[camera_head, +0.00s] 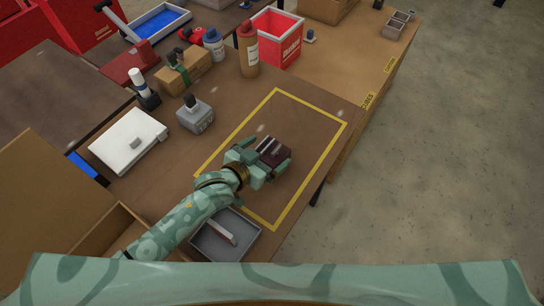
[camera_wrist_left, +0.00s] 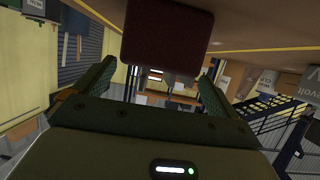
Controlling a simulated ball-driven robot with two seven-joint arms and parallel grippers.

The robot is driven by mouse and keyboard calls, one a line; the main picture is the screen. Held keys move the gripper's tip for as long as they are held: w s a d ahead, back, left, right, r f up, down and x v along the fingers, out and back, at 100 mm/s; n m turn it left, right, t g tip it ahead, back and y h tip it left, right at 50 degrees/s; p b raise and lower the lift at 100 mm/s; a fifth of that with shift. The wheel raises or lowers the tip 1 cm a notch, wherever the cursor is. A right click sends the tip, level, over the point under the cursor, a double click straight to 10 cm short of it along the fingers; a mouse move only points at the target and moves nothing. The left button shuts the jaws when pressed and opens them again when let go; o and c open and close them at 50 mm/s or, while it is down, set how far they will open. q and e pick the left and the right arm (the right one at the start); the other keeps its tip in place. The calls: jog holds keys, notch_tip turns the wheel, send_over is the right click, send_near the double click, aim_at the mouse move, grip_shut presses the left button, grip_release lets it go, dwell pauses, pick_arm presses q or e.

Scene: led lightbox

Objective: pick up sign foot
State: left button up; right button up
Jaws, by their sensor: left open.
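The sign foot looks to be the dark maroon block (camera_head: 273,151) with pale stripes on top, lying inside the yellow outline on the table. In the left wrist view a dark red block (camera_wrist_left: 166,32) fills the upper middle, close to the camera. My left gripper (camera_head: 262,156) is open, its fingers to either side of the block in the head view. In the left wrist view my fingers (camera_wrist_left: 162,72) are spread, with the block above the gap between them. I cannot tell whether they touch it. My right gripper is not in view.
A grey tray (camera_head: 206,250) with a pale strip stands near my left forearm. A grey device (camera_head: 195,122), a white box (camera_head: 111,152), a brown bottle (camera_head: 249,59) and a red bin (camera_head: 261,44) stand further back. The yellow-outlined area (camera_head: 309,125) is otherwise clear.

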pick_arm(q)
jog(key=b+x, duration=0.1)
jog(key=x, duration=0.3)
jog(key=shift+d, duration=0.3)
jog(key=c, duration=1.4)
jog(key=shift+r, duration=0.1)
jog(key=shift+r, duration=0.1)
